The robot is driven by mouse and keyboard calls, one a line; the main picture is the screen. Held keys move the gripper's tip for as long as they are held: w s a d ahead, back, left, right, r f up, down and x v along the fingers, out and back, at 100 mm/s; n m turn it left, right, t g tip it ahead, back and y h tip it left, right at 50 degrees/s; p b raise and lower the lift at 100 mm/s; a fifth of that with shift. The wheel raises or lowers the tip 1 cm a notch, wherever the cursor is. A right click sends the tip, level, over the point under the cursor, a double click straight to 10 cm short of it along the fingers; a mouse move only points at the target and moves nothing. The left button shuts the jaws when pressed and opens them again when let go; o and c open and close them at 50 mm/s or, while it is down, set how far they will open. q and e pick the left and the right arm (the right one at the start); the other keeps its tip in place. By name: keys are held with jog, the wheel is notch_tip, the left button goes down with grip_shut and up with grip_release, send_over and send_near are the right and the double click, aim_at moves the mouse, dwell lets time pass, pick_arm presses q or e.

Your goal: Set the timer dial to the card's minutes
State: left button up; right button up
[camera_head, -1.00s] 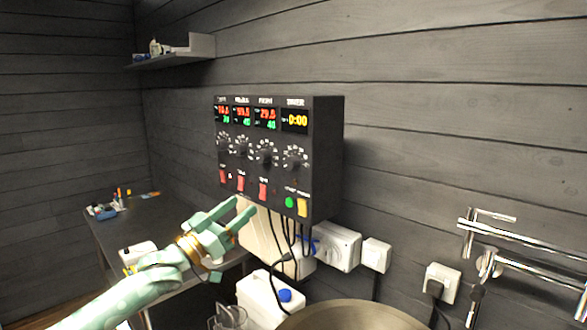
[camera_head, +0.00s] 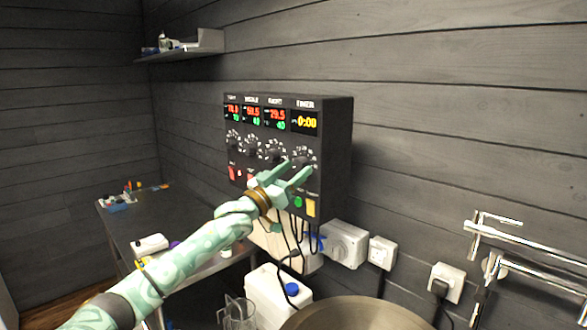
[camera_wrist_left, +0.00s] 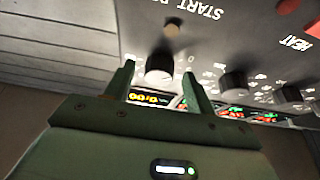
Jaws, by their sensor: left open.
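The black control box (camera_head: 340,150) is on the dark plank wall. The timer dial (camera_head: 303,153) is below that display, partly hidden by my left gripper (camera_head: 297,168). My left gripper is open in front of the dial. In the left wrist view the timer dial (camera_wrist_left: 160,67) appears between the two fingertips; I cannot tell whether they touch it. I do not make out a card with minutes. My right gripper is not in view.
Other dials (camera_head: 274,148) sit left of the timer dial. A green button (camera_head: 298,202) and a yellow switch (camera_head: 311,208) are just below. Cables hang under the box. A large round vessel lid (camera_head: 355,315) and a white canister (camera_head: 270,295) stand lower down.

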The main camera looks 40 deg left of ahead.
pick_arm(q)
jog(key=shift+w, duration=0.15)
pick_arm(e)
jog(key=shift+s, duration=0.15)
pick_arm(q)
jog(key=c, duration=1)
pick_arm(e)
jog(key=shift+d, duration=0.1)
pick_arm(q)
jog(key=shift+r+m, duration=0.1)
jog(key=shift+m, duration=0.2)
jog(key=shift+a+m+h, duration=0.15)
jog(key=shift+m+h, duration=0.75)
jog(key=shift+m, duration=0.8)
jog(key=shift+a+m+g+h, duration=0.1)
jog(key=shift+m+g+h, duration=0.35)
jog(key=shift+m, duration=0.6)
jog(key=shift+m+g+h, duration=0.15)
jog(key=shift+m+h, duration=0.5)
jog(key=shift+m, duration=0.4)
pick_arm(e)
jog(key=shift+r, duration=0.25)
pick_arm(q)
jog(key=shift+m+p, duration=0.3)
jog(key=o, duration=1)
